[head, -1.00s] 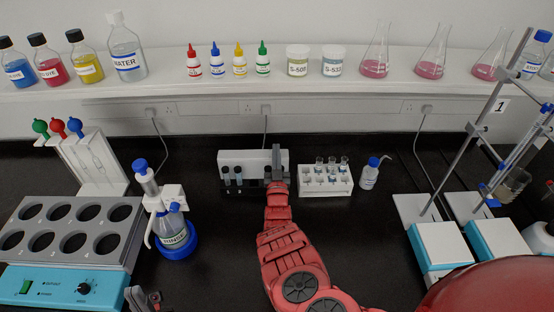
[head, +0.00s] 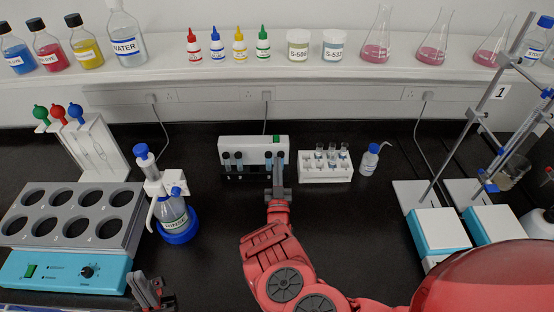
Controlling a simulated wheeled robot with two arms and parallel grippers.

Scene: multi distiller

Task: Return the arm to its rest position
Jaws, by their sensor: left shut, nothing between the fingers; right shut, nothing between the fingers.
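My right gripper (head: 278,165) is at the end of the red arm in the middle of the bench. Its dark fingers are shut and empty, and they point at the front of a white device with a green switch (head: 255,143). The fingers overlap the device's right part in the picture; I cannot tell whether they touch it. My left gripper (head: 150,292) is low at the bottom left edge, shut and empty, beside the heating block's right side. Most of the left arm is out of view.
A white rack with vials (head: 325,165) and a small blue-capped bottle (head: 369,160) stand right of the device. Clamp stands on hotplates (head: 438,228) are further right.

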